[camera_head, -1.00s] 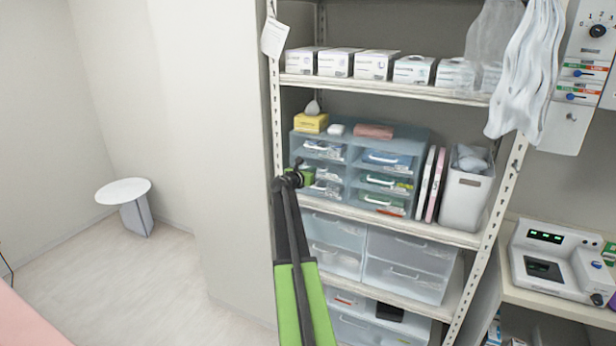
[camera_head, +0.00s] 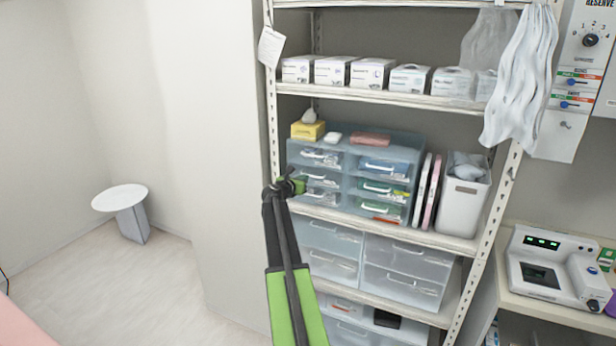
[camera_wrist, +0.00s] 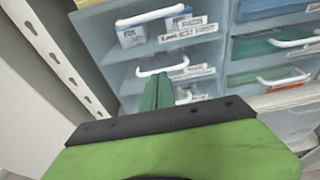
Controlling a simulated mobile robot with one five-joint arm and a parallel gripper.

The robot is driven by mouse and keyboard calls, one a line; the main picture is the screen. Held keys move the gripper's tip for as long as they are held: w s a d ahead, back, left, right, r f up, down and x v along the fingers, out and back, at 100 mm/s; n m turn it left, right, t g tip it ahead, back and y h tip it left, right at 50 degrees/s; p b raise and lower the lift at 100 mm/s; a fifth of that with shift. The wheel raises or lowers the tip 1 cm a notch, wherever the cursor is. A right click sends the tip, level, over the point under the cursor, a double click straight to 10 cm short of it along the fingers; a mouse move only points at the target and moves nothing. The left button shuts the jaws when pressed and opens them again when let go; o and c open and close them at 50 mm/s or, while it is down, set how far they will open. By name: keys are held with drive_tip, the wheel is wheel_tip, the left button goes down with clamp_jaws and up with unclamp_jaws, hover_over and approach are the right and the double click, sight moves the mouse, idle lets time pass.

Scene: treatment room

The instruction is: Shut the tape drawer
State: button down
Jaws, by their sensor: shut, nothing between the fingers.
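A blue-grey drawer unit (camera_head: 349,157) stands on the middle shelf, with two columns of drawers with pale handles. I cannot read which drawer is the tape drawer. My gripper (camera_head: 299,186) is shut and empty in front of the left column, near its lower drawers. In the wrist view, the green fingertips (camera_wrist: 160,90) are together, just below a left-column handle (camera_wrist: 163,68), and hide part of that drawer front. I cannot tell whether they touch. The upper left drawer (camera_wrist: 153,40) holds small white boxes. How far each drawer stands out is unclear.
The perforated shelf post (camera_head: 272,110) is close to my gripper's left. Binders (camera_head: 430,192) and a white bin (camera_head: 463,205) stand right of the unit. Larger clear drawers (camera_head: 405,270) are below, boxes (camera_head: 370,73) above. Floor is open around the small round table (camera_head: 120,196).

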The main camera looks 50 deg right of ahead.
drive_tip(key=p+v, duration=0.1)
drive_tip(key=v, duration=0.9)
drive_tip(key=shift+s, duration=0.2)
drive_tip(key=shift+w, duration=0.1)
